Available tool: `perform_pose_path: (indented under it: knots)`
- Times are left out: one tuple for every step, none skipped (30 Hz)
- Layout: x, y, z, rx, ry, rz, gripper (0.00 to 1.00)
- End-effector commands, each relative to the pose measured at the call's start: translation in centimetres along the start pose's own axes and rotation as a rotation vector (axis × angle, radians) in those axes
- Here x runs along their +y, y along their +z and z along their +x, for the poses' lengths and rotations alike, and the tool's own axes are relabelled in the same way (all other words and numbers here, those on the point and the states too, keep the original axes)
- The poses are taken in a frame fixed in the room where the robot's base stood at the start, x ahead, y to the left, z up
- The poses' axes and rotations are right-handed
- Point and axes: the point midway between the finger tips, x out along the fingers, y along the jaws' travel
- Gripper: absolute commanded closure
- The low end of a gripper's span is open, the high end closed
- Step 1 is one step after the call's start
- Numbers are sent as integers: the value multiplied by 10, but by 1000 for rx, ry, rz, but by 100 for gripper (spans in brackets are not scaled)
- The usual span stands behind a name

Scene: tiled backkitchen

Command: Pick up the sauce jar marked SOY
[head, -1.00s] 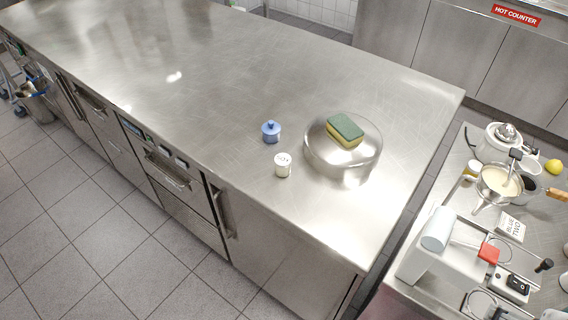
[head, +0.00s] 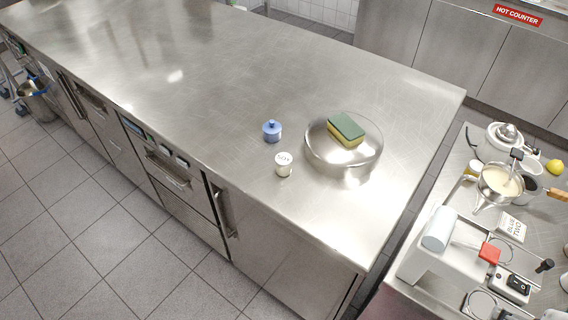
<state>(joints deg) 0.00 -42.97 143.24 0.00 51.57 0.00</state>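My gripper is not in the head view.
A round shiny steel dish (head: 318,153) with a green and yellow sponge (head: 346,129) stands right of the jar. A side table at right holds a pan (head: 499,184) and appliances. The counter's left part is clear.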

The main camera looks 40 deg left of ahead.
Motion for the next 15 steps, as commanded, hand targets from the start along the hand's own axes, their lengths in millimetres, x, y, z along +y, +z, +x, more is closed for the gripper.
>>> perform_pose_path:
  knots:
    - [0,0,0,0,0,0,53]
    - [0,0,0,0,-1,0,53]
    - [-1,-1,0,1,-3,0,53]
    - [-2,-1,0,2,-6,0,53]
    - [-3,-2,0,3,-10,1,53]
    - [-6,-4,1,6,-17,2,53]
    - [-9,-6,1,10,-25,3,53]
    - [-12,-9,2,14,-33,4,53]
    - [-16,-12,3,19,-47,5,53]
    - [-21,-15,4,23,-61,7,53]
    - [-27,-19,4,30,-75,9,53]
    - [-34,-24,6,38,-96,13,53]
    - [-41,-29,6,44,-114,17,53]
    - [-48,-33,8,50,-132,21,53]
    - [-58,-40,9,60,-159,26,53]
